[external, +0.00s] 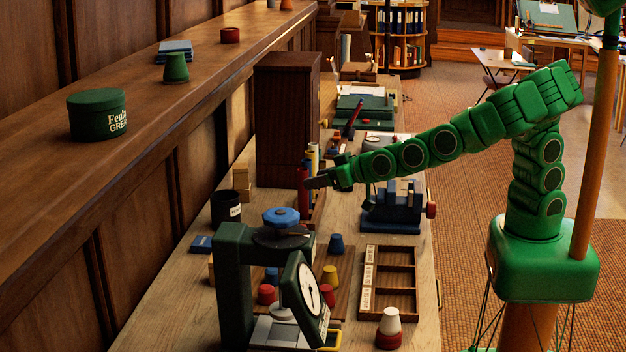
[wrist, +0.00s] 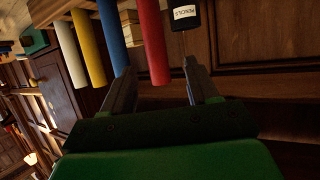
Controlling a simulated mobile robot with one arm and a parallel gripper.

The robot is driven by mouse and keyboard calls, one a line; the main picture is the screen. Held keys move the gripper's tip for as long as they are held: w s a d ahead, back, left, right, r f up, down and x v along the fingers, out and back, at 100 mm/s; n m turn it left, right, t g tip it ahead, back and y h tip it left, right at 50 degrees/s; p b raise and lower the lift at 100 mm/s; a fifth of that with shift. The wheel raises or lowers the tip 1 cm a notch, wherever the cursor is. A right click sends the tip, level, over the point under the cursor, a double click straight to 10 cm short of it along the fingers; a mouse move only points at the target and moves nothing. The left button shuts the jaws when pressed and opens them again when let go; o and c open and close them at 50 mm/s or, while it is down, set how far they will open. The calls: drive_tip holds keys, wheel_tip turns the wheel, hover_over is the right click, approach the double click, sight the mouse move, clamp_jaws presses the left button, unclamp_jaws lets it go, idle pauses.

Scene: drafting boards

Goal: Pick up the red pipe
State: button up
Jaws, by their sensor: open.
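The red pipe (external: 302,188) stands upright at the near end of a row of coloured pipes on the bench. My gripper (external: 312,182) is open at the pipe's upper part. In the wrist view, the red pipe (wrist: 153,38) appears between the two fingers of my gripper (wrist: 158,74), with a visible gap to the right finger. The left finger lies close to the blue pipe (wrist: 111,32); I cannot tell whether they touch. The fingers partly cover the pipes in the external view.
A yellow pipe (wrist: 88,45) and a white pipe (wrist: 66,55) stand beyond the blue one. A pencil pot (external: 226,207) is left of the red pipe. A dark wooden cabinet (external: 285,120) rises behind. A green dial scale (external: 235,285) stands in front.

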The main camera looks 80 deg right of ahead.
sight(303, 201)
drive_tip(key=x, duration=0.7)
drive_tip(key=shift+w+d+f, duration=0.15)
drive_tip(key=shift+d+f, duration=0.05)
drive_tip(key=shift+f, duration=0.35)
drive_tip(key=shift+c, duration=0.2)
drive_tip(key=c, duration=1)
drive_tip(key=shift+r, duration=0.1)
drive_tip(key=shift+c, duration=0.2)
